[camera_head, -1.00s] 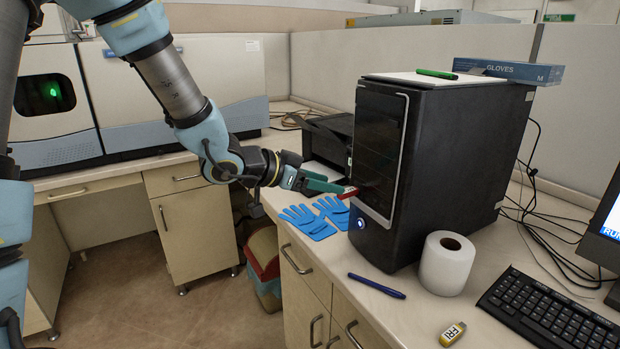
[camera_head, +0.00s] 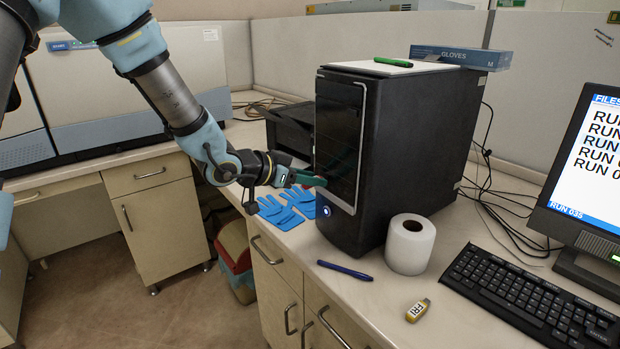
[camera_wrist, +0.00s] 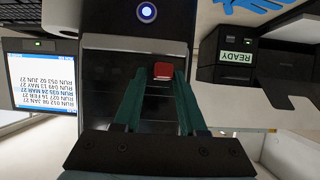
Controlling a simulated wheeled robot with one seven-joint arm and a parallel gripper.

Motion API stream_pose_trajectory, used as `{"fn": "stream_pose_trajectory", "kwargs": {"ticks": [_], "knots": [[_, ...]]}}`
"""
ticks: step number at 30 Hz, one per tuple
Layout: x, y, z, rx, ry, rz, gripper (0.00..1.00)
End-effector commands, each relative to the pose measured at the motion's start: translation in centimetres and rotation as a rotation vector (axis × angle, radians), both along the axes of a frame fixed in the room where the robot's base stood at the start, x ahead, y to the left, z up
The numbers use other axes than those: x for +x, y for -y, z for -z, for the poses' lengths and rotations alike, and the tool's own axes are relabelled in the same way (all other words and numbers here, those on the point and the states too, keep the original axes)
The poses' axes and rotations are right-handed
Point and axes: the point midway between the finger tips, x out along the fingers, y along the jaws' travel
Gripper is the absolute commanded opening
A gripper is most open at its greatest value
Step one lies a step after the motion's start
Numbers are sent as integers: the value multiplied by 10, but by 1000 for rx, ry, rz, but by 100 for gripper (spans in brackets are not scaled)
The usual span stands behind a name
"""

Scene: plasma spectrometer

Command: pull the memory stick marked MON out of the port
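The computer tower (camera_head: 385,150) stands on the desk, its dark front facing my arm. A red memory stick (camera_wrist: 163,71) shows end-on at the tower front in the wrist view; I cannot read its marking there. In the head view it is hidden by my fingers. My gripper (camera_head: 312,180) is at the tower front. In the wrist view its green fingertips (camera_wrist: 162,80) stand on either side of the red stick, with a narrow gap seeming to show, so the fingers look open around it.
A yellow stick marked FRI (camera_head: 418,310) lies on the desk near a blue pen (camera_head: 345,270) and a paper roll (camera_head: 410,244). Blue gloves (camera_head: 285,208) lie below my gripper. A keyboard (camera_head: 525,295) and monitor (camera_head: 590,170) are at the right; a printer (camera_head: 290,128) stands behind.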

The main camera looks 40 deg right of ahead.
Motion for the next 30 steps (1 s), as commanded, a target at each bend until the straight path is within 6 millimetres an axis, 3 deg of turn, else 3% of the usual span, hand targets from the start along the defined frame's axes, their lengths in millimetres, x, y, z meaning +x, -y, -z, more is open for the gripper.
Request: {"fn": "stream_pose_trajectory", "kwargs": {"ticks": [2,10,30], "knots": [[0,0,0,0,0,0,30],[0,0,0,0,0,0,0],[2,-10,0,1,0,-1,0]]}}
